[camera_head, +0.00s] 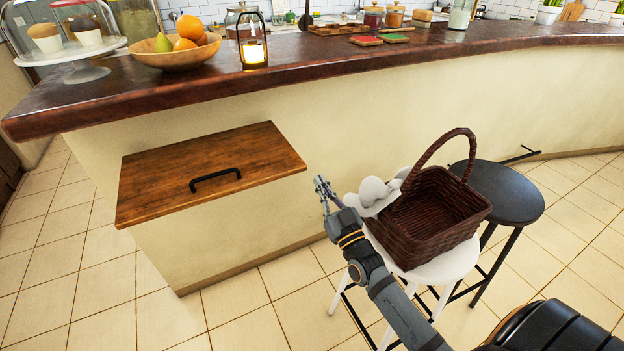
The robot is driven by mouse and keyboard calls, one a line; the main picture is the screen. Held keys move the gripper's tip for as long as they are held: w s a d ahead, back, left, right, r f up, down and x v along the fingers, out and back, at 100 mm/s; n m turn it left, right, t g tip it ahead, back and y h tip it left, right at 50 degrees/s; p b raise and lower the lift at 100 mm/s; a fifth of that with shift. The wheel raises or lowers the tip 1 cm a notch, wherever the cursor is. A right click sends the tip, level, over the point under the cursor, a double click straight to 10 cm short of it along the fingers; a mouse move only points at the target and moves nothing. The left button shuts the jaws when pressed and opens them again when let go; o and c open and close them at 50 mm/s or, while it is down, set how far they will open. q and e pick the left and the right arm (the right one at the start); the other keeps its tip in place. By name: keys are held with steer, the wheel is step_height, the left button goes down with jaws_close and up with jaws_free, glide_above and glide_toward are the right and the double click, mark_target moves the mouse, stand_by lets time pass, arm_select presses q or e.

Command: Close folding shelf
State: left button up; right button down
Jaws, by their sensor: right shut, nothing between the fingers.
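The folding shelf (160,185) is a brown wooden board on the cream side of the counter, below the countertop. It stands out from the wall, with its broad face showing from above; its exact tilt is hard to tell. A black bar handle (215,180) is fixed on that face. My right gripper (322,187) is shut and empty, just right of the shelf's front right corner in the picture and apart from it. Its arm comes in from the bottom right. My left gripper is not in view. The shelf's underside and hinge are hidden.
A wicker basket (432,215) with a white plush-like object (375,191) sits on a white stool (440,268), close right of my right gripper. A black stool (506,192) stands behind. A fruit bowl (170,57) and lantern (253,52) stand on the countertop (330,55). Tiled floor (75,290) is clear at left.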

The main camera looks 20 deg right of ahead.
step_height(320, 180, up, 3)
steer(key=b, duration=0.2)
glide_above(307, 169)
steer(key=s, duration=0.3)
steer(key=f+b, duration=0.1)
steer(key=w+a+f+b, duration=0.1)
steer(key=shift+f, duration=0.95)
steer(key=shift+b, duration=0.35)
